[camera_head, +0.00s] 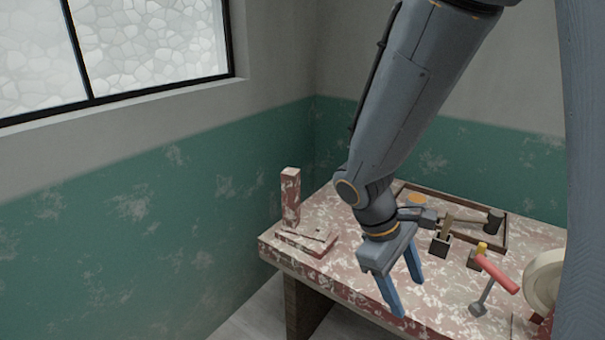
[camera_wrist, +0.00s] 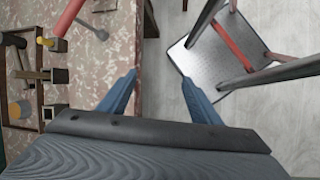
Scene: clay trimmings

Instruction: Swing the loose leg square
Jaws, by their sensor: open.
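A stool-like piece of furniture shows in the right of the wrist view, with a pale speckled seat panel (camera_wrist: 207,62), dark grey legs (camera_wrist: 268,74) and red bars (camera_wrist: 232,42). It is over the grey floor and partly cut off by the frame edge. I cannot tell which leg is loose. The stool does not show in the head view. My gripper (camera_head: 408,298) is open and empty, with blue fingers pointing down by the bench's front edge. In the wrist view my gripper (camera_wrist: 158,77) has its right fingertip near the seat's lower corner in the picture; contact cannot be told.
The mottled red workbench (camera_head: 350,262) holds an upright post (camera_head: 290,197), a flat block (camera_head: 308,241), a wooden tray (camera_head: 505,233) with a dark-headed hammer (camera_head: 493,221) and a red-handled tool (camera_head: 497,275). A cream wheel (camera_head: 545,283) is at the right. Grey floor (camera_wrist: 165,110) lies beside the bench.

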